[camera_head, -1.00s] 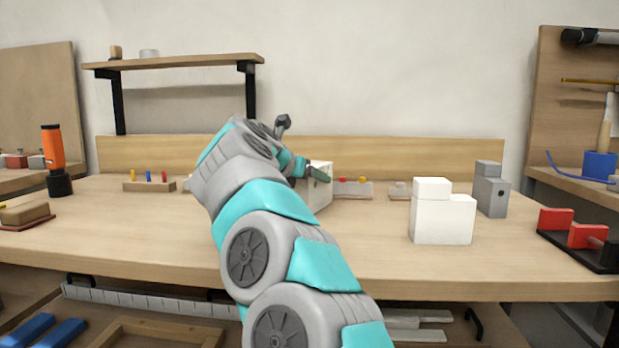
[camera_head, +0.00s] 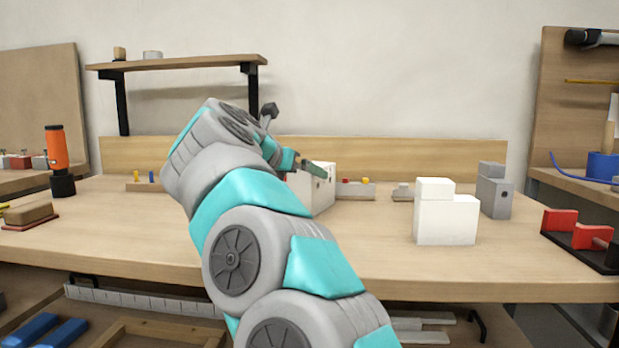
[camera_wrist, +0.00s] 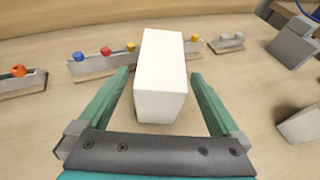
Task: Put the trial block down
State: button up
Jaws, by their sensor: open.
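A white block (camera_head: 322,194), which I take to be the trial block, stands on the workbench near the middle in the head view. In the wrist view the white block (camera_wrist: 160,85) sits between my two green fingers, with a visible gap on each side. My gripper (camera_wrist: 159,75) is open. In the head view my gripper (camera_head: 306,166) is at the top of the block, and my arm hides part of its left side.
A white stepped block (camera_head: 445,215) and a grey stepped block (camera_head: 494,192) stand to the right. A rail with coloured pegs (camera_head: 356,190) lies behind the block. A red and black fixture (camera_head: 580,238) is at the right edge. The front middle of the workbench (camera_head: 370,265) is clear.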

jog(key=v, duration=0.6)
jog(key=shift+s+r, duration=0.25)
jog(key=shift+s, duration=0.05)
